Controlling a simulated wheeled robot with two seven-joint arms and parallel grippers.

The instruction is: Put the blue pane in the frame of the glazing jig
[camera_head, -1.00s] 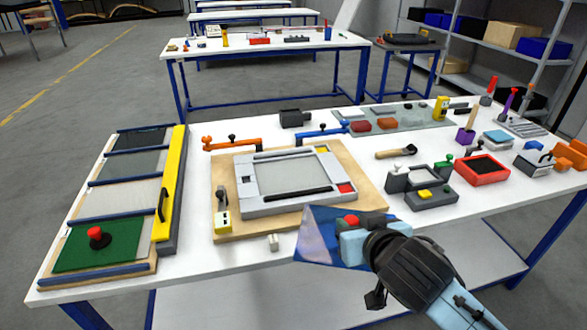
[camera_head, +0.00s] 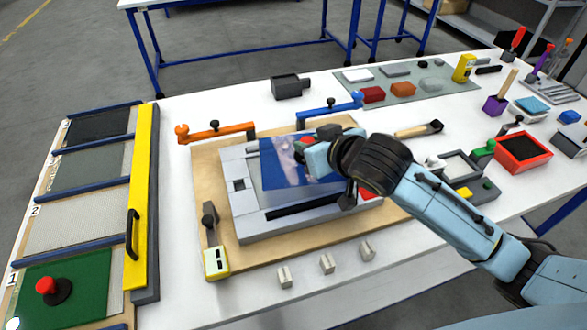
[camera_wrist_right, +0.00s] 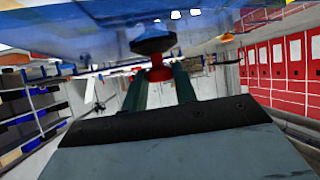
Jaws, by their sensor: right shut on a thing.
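The blue pane (camera_head: 283,170) is over the glazing jig's grey frame (camera_head: 240,215), covering much of its opening. Its back edge overlaps the frame's back rail, and I cannot tell how much gap is under it. My right gripper (camera_head: 309,152) is shut on the red knob of the pane's handle, at the pane's right part. In the right wrist view the red knob (camera_wrist_right: 160,74) sits between the fingers, with a dark disc against the translucent blue pane (camera_wrist_right: 85,35). The gripper hides the frame's back right corner. My left gripper is not in view.
An orange clamp (camera_head: 215,133) and a blue clamp (camera_head: 330,108) stand at the jig board's back edge. A yellow-ended lever (camera_head: 215,262) is at its front left. Three small grey blocks (camera_head: 327,264) lie in front. A rack with a yellow bar (camera_head: 141,180) stands left.

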